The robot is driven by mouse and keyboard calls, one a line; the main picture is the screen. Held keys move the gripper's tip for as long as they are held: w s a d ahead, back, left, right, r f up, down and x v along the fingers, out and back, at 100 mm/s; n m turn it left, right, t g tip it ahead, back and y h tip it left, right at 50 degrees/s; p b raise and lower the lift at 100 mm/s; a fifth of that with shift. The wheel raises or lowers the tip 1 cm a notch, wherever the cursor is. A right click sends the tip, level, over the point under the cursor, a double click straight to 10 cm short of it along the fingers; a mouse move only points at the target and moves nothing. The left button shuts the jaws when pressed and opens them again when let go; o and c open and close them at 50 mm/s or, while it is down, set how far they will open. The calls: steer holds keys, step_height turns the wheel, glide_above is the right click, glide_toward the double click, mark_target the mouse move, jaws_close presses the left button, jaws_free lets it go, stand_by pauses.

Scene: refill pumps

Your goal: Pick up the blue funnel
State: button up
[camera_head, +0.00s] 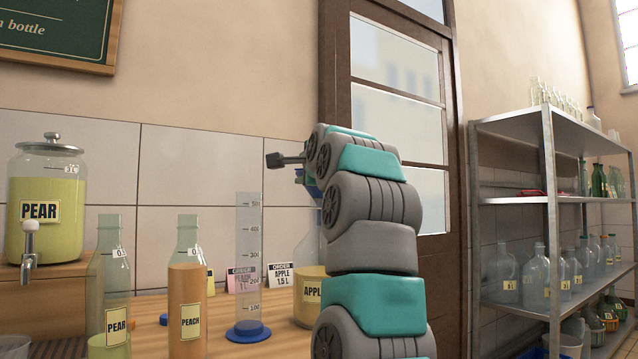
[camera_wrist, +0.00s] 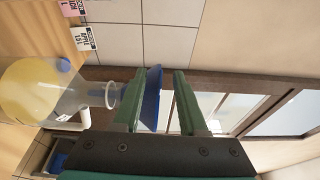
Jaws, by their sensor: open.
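The blue funnel (camera_wrist: 153,98) is between the two green fingers of my gripper (camera_wrist: 161,74) in the wrist view. The fingers are apart, with a clear gap between the funnel's wide rim and the right finger. The left finger hides part of the funnel's cone. The funnel's narrow end points at the mouth of a clear bottle (camera_wrist: 70,100) holding yellow liquid; how deep it sits there is hard to tell. In the head view my arm hides most of the funnel. The same bottle, labelled APPLE (camera_head: 306,312), stands partly behind my arm.
A measuring cylinder (camera_head: 248,260) with a blue base, a PEACH bottle (camera_head: 186,310) and a PEAR bottle (camera_head: 112,300) stand left of my arm. A large PEAR jar (camera_head: 45,200) with a tap is farther left. A metal shelf (camera_head: 550,200) with glassware stands right.

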steer(key=shift+w+a, duration=0.2)
steer(key=shift+w, duration=0.25)
steer(key=shift+c, duration=0.3)
jaws_close()
